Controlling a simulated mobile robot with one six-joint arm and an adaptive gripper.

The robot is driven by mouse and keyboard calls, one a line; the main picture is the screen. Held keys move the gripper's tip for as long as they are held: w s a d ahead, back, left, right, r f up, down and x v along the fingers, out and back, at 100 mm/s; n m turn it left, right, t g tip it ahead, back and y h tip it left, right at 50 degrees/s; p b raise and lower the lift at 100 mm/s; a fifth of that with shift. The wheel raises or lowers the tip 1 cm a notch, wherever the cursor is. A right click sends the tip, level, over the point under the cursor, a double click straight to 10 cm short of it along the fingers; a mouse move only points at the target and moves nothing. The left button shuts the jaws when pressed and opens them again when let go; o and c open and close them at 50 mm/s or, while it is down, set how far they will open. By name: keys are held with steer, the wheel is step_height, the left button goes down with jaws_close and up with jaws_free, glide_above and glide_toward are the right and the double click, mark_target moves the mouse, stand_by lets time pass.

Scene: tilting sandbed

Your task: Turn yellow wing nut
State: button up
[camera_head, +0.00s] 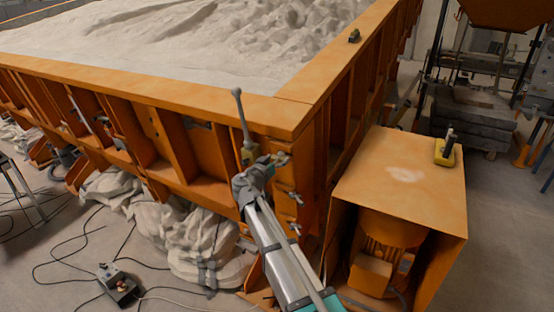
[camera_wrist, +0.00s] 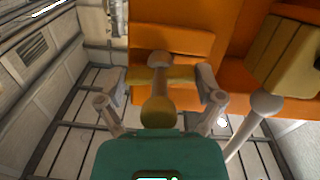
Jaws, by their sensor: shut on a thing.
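The yellow wing nut (camera_wrist: 160,76) shows in the wrist view, its wings spread left and right, with a rounded yellow part at its near side. My gripper (camera_wrist: 158,88) has one finger at each end of the wings and is shut on it. In the head view my gripper (camera_head: 262,168) is at the orange sandbed's front corner, and it largely hides the wing nut. Beside it is a yellow block (camera_wrist: 287,52) with a grey ball-jointed lever (camera_wrist: 262,104). In the head view the lever (camera_head: 241,115) stands upright just left of my gripper.
The orange sandbed frame (camera_head: 200,98) holds pale sand. Silvery wing bolts (camera_head: 296,198) stick out below my gripper. An orange motor housing (camera_head: 405,180) stands right, with a yellow-based tool (camera_head: 446,152) on top. Bags (camera_head: 205,245), cables and a control box (camera_head: 118,286) lie on the floor at left.

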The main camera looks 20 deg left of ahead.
steer(key=shift+f+m, duration=0.1)
steer(key=shift+m, duration=0.4)
steer(key=o, duration=0.9)
steer(key=shift+c, duration=0.2)
steer(key=shift+s, duration=0.1)
steer(key=v, duration=1.2)
steer(key=shift+d, duration=0.2)
steer(key=shift+f, duration=0.1)
